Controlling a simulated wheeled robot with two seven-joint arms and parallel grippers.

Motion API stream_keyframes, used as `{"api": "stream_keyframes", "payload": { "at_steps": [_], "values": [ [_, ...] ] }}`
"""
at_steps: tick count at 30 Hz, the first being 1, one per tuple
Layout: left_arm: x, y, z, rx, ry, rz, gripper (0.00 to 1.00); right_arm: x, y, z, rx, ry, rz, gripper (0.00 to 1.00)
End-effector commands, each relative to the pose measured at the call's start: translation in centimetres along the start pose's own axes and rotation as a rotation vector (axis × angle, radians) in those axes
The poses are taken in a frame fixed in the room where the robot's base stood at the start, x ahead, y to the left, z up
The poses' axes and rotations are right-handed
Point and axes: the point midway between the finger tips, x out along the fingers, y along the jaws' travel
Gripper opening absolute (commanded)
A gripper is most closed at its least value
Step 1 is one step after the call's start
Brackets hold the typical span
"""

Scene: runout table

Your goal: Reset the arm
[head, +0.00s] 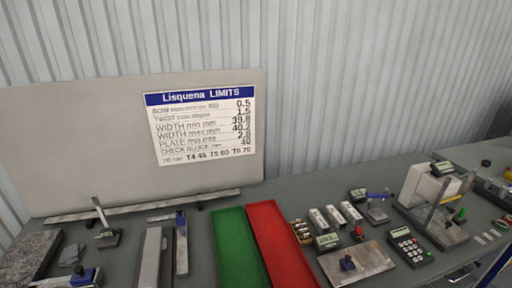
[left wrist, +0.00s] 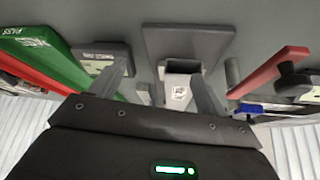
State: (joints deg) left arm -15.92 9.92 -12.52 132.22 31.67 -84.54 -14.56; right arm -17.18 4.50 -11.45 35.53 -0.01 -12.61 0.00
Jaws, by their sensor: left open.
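My left gripper (left wrist: 160,72) shows in the left wrist view with its two grey fingers spread apart. Nothing is seen held between them. A grey upright piece with a pale label (left wrist: 180,95) and a flat grey plate (left wrist: 190,42) lie beyond the fingers, close to the right finger; I cannot tell whether they touch. Neither gripper can be made out in the head view, and the right one is not seen at all.
The table holds a green tray (head: 237,250) and a red tray (head: 280,245) side by side. Metal bars and gauges lie to their left; small blocks, a metal plate (head: 357,263), a keypad (head: 410,246) and a stand are to the right. A board with a limits sign (head: 202,128) stands behind.

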Motion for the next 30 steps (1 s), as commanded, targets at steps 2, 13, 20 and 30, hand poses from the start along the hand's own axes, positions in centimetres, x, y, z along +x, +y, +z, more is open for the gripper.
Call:
{"api": "stream_keyframes", "payload": {
  "at_steps": [2, 13, 20, 30],
  "values": [
    [-0.9, 0.8, 2.5, 0.035, -0.044, 0.017, 0.76, 0.0, 0.1, 0.1, 0.0, -0.001, 0.001, 0.48],
    [-5.4, 2.7, 11.6, 0.18, -0.214, 0.045, 0.76, 0.0, 0.3, 0.1, -0.001, -0.001, 0.003, 0.48],
    [1.4, 3.0, 14.4, 0.191, -0.242, 0.046, 0.76, 1.8, 0.2, 0.4, -0.001, -0.002, 0.003, 0.48],
    [14.8, 3.2, 22.3, 0.197, -0.294, 0.051, 0.76, 5.3, 0.1, 0.4, -0.001, 0.001, 0.002, 0.48]
  ]
}}
